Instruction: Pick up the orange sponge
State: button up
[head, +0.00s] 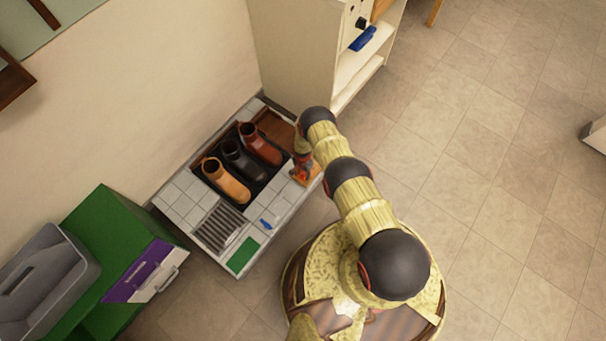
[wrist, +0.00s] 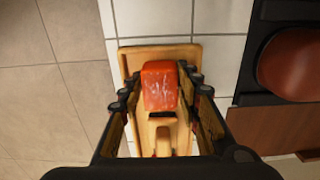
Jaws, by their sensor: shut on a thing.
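The orange sponge (wrist: 160,82) is a red-orange block with pale marks on top, seen between my fingers in the wrist view. My gripper (wrist: 162,92) is shut on it, a finger on each side. A shallow wooden tray (wrist: 191,49) lies under the sponge. I cannot tell whether the sponge touches the tray. In the head view my gripper (head: 303,161) points down at the right end of the tiled platform, and the sponge (head: 300,173) shows only in small part beside it.
Tan (head: 226,181), black (head: 243,161) and red-brown (head: 262,144) boots stand in a dark tray just left of my gripper. A metal grate (head: 221,224), a blue item (head: 266,224) and a green pad (head: 242,255) lie nearer. A white shelf unit (head: 300,55) stands behind. Floor at right is clear.

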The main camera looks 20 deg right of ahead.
aim_at(303, 173)
notch_tip(303, 173, up, 3)
jog(key=shift+w+r+p, duration=0.15)
jog(key=shift+r+p, duration=0.05)
jog(key=shift+p, duration=0.6)
jog(key=s+a+r+p, duration=0.2)
jog(key=s+r+p, duration=0.5)
jog(key=s, duration=0.7)
notch_tip(303, 173, up, 2)
jog(key=shift+r, duration=0.2)
jog(key=o, duration=0.5)
jog(key=shift+c, duration=1.1)
